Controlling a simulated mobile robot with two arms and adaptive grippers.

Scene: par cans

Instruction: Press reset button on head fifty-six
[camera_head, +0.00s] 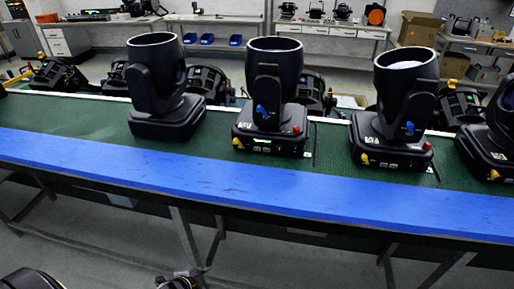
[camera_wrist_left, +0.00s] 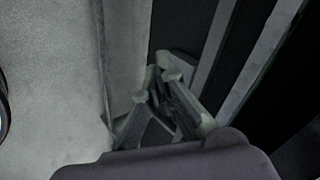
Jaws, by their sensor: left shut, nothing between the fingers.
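Several black moving-head lights stand in a row on the green bench top. One (camera_head: 160,88) is left of centre, one (camera_head: 272,95) is in the middle, one (camera_head: 400,105) is to the right, and another (camera_head: 492,135) is cut off at the right edge. The middle head has a red button (camera_head: 296,130) on its base, and the right head has one too (camera_head: 427,147). Their number labels are too small to read. My left gripper (camera_head: 181,278) is at the bottom edge, below and in front of the bench. In the left wrist view it (camera_wrist_left: 163,74) is shut and empty. My right gripper is out of view.
A blue strip (camera_head: 250,190) runs along the bench's front edge, between my gripper and the heads. Metal bench legs (camera_head: 187,237) stand below it. More black lamps (camera_head: 207,82) sit behind the row. A cardboard box (camera_head: 420,29) and blue bins (camera_head: 207,38) are farther back.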

